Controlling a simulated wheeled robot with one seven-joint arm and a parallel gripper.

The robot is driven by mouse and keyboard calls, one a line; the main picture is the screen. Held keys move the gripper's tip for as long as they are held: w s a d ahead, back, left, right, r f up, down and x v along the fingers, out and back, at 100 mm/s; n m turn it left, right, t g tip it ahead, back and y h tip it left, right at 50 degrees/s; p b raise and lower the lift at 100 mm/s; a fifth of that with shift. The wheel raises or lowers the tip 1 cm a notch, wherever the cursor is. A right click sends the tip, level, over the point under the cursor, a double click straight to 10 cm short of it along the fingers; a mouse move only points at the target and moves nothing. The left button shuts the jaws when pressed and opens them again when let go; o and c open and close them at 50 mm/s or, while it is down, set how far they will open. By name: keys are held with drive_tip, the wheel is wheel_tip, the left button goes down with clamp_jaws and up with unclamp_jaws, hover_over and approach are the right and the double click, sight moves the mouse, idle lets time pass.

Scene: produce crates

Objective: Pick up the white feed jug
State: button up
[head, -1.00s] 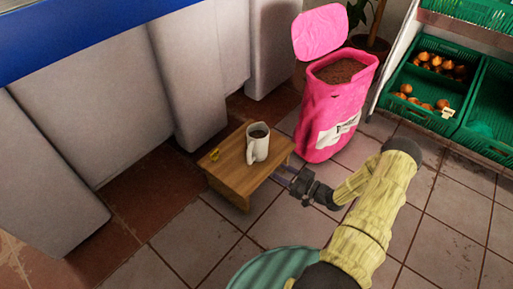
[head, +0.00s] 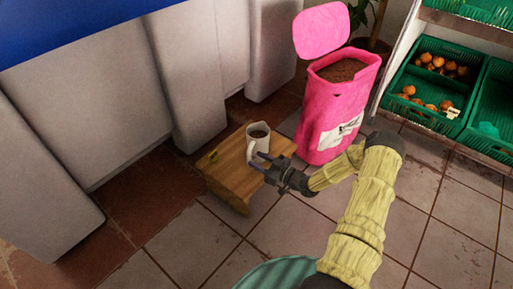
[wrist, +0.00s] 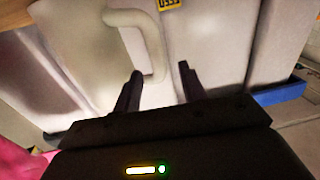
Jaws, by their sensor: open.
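The white feed jug (head: 258,138) stands upright on a small wooden table, with dark contents showing at its open top. I cannot tell whether a finger touches the jug.
A pink sack (head: 338,105) of brown feed stands behind on the right. Green crates (head: 425,85) of onion-like produce are at the far right. Grey panels (head: 105,100) stand to the left.

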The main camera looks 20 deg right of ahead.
sight(248, 154)
drive_tip(key=shift+w+a+f+b, duration=0.15)
drive_tip(key=shift+w+a+b, duration=0.2)
drive_tip(key=shift+b, duration=0.2)
drive_tip(key=b+x, duration=0.2)
drive_tip(key=x, duration=0.2)
drive_tip(key=shift+w+b, duration=0.2)
drive_tip(key=shift+b, duration=0.2)
drive_tip(key=shift+r, duration=0.25)
clamp_jaws()
